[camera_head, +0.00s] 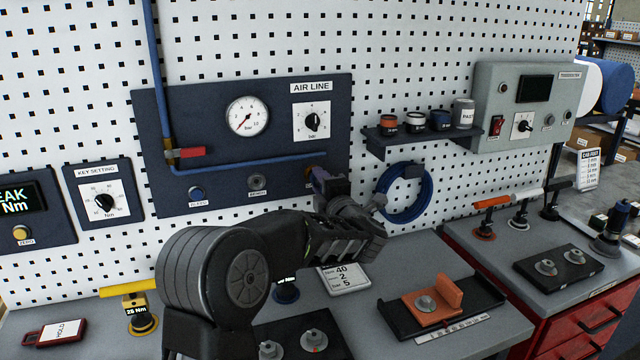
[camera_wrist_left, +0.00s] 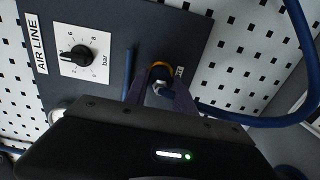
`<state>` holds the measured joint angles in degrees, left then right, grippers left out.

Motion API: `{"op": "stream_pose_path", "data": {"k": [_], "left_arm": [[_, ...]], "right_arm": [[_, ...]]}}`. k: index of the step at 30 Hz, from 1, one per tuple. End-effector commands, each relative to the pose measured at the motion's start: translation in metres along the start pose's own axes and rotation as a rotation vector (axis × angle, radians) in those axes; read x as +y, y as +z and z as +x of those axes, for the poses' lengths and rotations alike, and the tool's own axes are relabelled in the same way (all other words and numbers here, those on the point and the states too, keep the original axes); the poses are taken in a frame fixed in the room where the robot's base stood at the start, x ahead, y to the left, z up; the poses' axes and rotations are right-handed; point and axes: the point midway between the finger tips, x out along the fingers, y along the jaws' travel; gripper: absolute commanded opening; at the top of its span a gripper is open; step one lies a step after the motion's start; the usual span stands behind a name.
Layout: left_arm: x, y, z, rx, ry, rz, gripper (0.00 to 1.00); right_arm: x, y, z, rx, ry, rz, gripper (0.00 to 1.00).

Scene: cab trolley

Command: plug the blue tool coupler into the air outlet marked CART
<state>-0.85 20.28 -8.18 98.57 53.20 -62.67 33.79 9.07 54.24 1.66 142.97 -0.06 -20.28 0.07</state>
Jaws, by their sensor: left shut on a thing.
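My left gripper (camera_head: 320,180) is at the right end of the dark AIR LINE panel (camera_head: 225,90). In the left wrist view its two fingers (camera_wrist_left: 160,92) are shut on the blue tool coupler (camera_wrist_left: 164,91), of which only a small blue and metal part shows. The coupler is lined up in front of an outlet with an orange-yellow ring (camera_wrist_left: 159,67). The outlet's label (camera_wrist_left: 180,71) is mostly hidden, so I cannot read it fully. Whether the coupler is seated or just short of the outlet, I cannot tell. My right gripper is not in view.
A coiled blue hose (camera_head: 426,200) hangs right of my gripper, under a shelf (camera_head: 425,138) of cans.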

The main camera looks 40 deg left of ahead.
Motion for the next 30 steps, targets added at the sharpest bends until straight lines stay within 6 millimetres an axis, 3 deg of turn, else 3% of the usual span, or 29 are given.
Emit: {"op": "stream_pose_path", "data": {"k": [15,16,24,30], "left_arm": [[0.0001,-0.0003,0.0101,0.001,0.001,0.0,0.0],[0.0002,-0.0003,0.0101,0.001,0.001,0.0,0.32],[0.0,-0.0002,0.0098,0.001,0.0,0.0,0.54],[-0.0001,-0.0001,0.0098,0.001,0.0,0.0,0.56]], "right_arm": [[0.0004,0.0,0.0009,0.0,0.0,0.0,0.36],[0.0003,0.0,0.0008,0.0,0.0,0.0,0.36],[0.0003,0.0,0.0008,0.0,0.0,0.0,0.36],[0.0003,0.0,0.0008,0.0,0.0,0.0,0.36]]}}
